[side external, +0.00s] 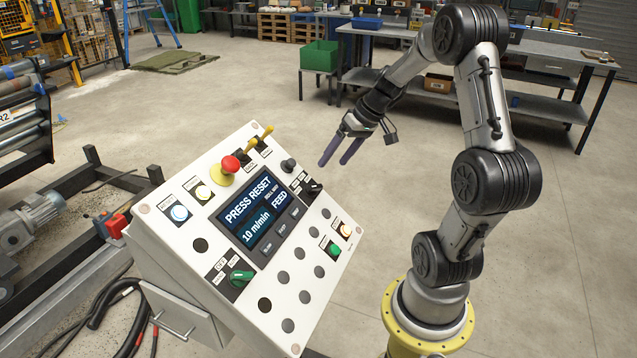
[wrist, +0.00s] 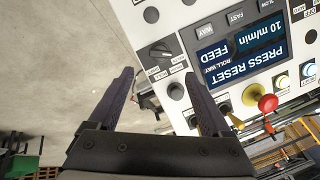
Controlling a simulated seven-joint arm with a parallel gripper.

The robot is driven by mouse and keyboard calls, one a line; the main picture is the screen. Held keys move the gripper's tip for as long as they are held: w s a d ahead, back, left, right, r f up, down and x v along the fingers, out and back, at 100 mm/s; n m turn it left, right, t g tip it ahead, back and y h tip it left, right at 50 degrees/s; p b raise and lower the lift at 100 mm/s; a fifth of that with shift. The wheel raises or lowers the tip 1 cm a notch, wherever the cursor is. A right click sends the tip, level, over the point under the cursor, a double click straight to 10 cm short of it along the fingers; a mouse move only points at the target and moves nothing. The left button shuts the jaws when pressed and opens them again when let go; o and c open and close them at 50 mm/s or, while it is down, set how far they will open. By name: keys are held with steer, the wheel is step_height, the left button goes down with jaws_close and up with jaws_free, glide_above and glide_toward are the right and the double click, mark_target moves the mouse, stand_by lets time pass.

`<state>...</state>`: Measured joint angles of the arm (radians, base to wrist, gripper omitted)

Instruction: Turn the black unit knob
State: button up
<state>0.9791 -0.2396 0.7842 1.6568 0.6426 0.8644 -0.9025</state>
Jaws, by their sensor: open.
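The white control panel (side external: 215,262) has a black selector knob (side external: 314,187) on a black plate near its right edge. This knob also shows in the wrist view (wrist: 160,52), just beyond and between my fingertips, its bar lying roughly across the picture. A second, small round black knob (side external: 288,165) stands just above it in the side view. I cannot read the labels to tell which is the unit knob. My gripper (side external: 335,160) is open and empty, above and to the right of the panel, apart from both knobs.
A red mushroom button (side external: 230,165) and yellow-handled levers (side external: 260,134) stick up near the panel's top. A screen (side external: 255,212) reads "PRESS RESET". A green selector (side external: 241,277) and lit buttons are also on the panel.

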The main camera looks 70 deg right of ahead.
mark_target(317, 185)
steer(key=x, duration=0.9)
steer(key=shift+w+f, duration=0.1)
steer(key=shift+f, duration=0.05)
jaws_close()
